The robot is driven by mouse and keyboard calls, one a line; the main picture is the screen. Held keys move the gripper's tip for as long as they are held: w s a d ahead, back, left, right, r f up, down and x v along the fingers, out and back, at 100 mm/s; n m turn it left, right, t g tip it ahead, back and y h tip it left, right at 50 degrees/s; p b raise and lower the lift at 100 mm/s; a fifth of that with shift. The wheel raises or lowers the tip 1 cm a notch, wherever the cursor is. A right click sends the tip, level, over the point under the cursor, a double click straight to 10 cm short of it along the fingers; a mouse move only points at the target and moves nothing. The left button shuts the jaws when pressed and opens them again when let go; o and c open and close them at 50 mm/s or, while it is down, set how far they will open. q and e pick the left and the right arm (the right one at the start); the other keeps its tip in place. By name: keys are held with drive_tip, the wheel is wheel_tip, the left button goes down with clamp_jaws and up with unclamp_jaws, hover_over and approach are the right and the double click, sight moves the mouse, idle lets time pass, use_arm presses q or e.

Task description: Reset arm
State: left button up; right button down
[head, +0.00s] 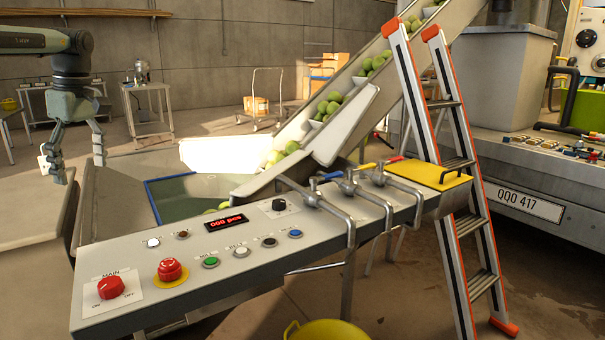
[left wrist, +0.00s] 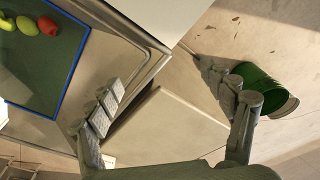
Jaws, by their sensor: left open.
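My left gripper (head: 76,160) hangs from its arm at the upper left of the head view. Its fingers are spread and point down, with nothing between them. In the left wrist view the open fingers (left wrist: 160,100) stand apart over the edge of a metal frame and the floor. My right gripper is in neither view. The control panel (head: 250,265) lies in front, with a red main knob (head: 110,287), a red emergency button (head: 169,269), small coloured buttons and a red digital display (head: 226,222).
A conveyor (head: 340,125) carries green fruit down to a blue-edged basin (head: 160,202), which shows several fruits in the wrist view. An orange-edged ladder (head: 455,165) stands right of the panel. A yellow bucket (head: 318,332) is below. A green bucket (left wrist: 258,84) lies under the left gripper.

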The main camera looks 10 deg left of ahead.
use_arm(q)
drive_tip(key=s+a+f+n+t+h, duration=0.2)
drive_tip(key=s+a+f+n+t, duration=0.15)
drive_tip(key=a+f+n, duration=0.45)
drive_tip(key=s+a+f+n+t+h, duration=0.2)
drive_tip(key=a+f+n+t, duration=0.2)
drive_tip(key=f, duration=0.7)
drive_tip(key=s+f+n+t+y, duration=0.2)
drive_tip(key=s+f+n, duration=0.2)
drive_tip(key=f+n, duration=0.4)
drive_tip(key=s+f+n+t+y, duration=0.2)
drive_tip(key=s+f+n+t, duration=0.15)
drive_tip(key=f+n, duration=0.5)
drive_tip(key=s+d+f+n+g+y, duration=0.3)
drive_tip(key=s+d+f+n+g, duration=0.2)
drive_tip(key=s+d+f+n, duration=0.9)
drive_tip(key=s+d+f+n+g+h, duration=0.1)
drive_tip(key=d+n, duration=0.4)
drive_tip(key=d, duration=0.6)
drive_tip(key=s+d+f+n+g+h, duration=0.2)
drive_tip(key=s+d+n+g, duration=0.1)
drive_tip(key=d, duration=0.8)
drive_tip(key=shift+s+d+f+n+g, duration=0.3)
drive_tip(key=shift+d+f+n+g, duration=0.15)
drive_tip(key=shift+n, duration=0.5)
